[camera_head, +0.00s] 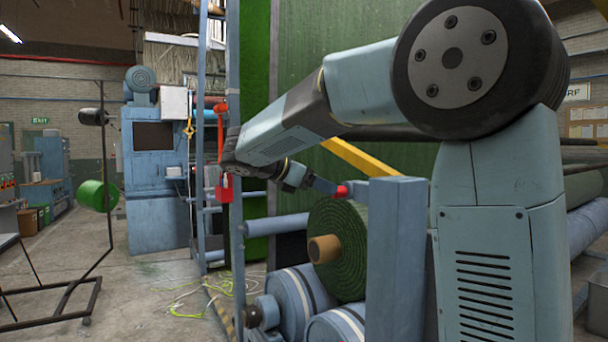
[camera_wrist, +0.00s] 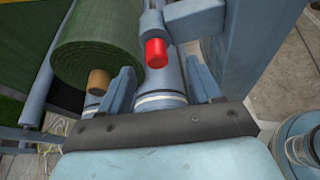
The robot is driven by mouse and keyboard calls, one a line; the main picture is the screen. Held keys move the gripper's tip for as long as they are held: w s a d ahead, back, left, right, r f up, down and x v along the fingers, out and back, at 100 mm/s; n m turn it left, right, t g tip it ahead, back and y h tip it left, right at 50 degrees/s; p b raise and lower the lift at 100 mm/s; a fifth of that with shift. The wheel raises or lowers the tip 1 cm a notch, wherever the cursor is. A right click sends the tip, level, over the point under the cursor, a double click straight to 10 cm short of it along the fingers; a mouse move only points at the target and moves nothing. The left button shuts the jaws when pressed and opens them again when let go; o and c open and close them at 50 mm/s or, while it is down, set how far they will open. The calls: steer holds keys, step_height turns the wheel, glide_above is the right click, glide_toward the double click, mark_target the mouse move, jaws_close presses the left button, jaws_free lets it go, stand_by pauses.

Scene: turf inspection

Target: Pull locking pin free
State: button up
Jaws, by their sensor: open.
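The locking pin shows as a red cylindrical end (camera_wrist: 156,53) on a blue-grey mount in the wrist view. In the head view the red end (camera_head: 342,190) shows at the left side of a blue-grey post. My gripper (camera_wrist: 160,78) is open, with one finger to the left and one to the right of the pin's line. The red end appears just beyond the fingertips, and I see no contact. In the head view my gripper (camera_head: 324,186) is small and close to the red end. The rest of the pin is hidden in its mount.
A green turf roll (camera_head: 342,245) on a brown core (camera_head: 324,249) sits beside the blue-grey post (camera_head: 395,265). Blue rollers (camera_head: 290,300) lie below it. A yellow bar (camera_head: 358,157) slants behind the post. Open floor lies to the left, with loose green strands on it.

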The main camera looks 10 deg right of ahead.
steer(key=shift+x, duration=2.85)
steer(key=shift+c, duration=0.2)
jaws_close()
